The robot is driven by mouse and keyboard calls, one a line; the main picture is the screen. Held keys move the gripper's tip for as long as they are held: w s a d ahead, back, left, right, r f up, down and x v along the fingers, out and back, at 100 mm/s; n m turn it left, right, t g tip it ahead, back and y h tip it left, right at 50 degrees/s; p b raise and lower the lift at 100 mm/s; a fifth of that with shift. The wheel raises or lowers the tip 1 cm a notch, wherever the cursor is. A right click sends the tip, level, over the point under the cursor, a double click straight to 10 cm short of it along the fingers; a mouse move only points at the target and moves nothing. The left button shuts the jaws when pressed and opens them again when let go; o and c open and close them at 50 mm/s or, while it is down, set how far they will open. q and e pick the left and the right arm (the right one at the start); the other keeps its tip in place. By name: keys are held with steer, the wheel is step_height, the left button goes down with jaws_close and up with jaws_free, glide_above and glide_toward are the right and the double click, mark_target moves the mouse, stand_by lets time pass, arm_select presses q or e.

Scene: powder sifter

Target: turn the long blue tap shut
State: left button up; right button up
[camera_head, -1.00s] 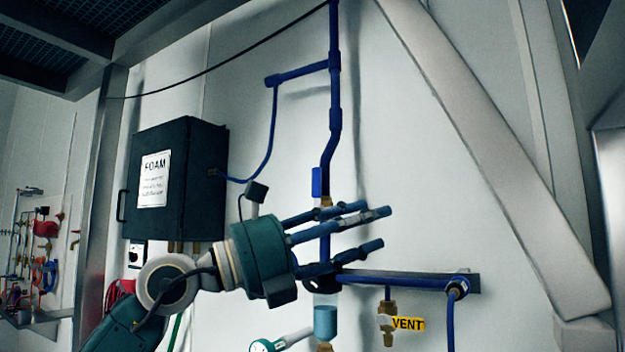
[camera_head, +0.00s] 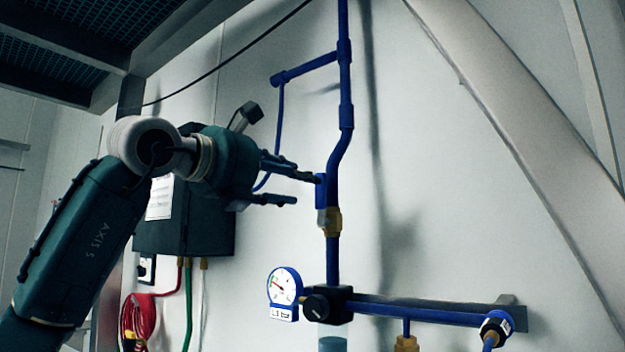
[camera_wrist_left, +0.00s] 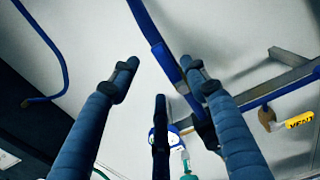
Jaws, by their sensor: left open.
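The long blue tap (camera_head: 320,191) is a narrow blue lever on the vertical blue pipe, just above a brass fitting (camera_head: 329,222). It lies along the pipe. My left gripper (camera_head: 304,189) comes in from the left, with its fingers pointing right at the lever. One fingertip overlaps the lever's edge in the head view; I cannot tell if it touches. The fingers are spread with nothing between them. In the left wrist view the open gripper (camera_wrist_left: 158,78) faces the wall, and the blue lever (camera_wrist_left: 166,63) shows between the fingertips. My right gripper is out of view.
A horizontal blue pipe (camera_head: 420,312) runs right. A dark box (camera_head: 208,225) hangs behind my arm. A diagonal beam (camera_head: 520,95) stands right. The wall right of the pipe is clear.

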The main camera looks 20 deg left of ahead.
mark_target(315, 187)
arm_select(q)
steer(key=p+x, duration=0.1)
steer(key=x, duration=0.3)
steer(key=shift+w+d+f, duration=0.1)
steer(key=shift+w, duration=0.05)
steer(key=shift+x, duration=0.75)
steer(key=shift+w, duration=0.1)
steer(key=c, duration=0.8)
jaws_close()
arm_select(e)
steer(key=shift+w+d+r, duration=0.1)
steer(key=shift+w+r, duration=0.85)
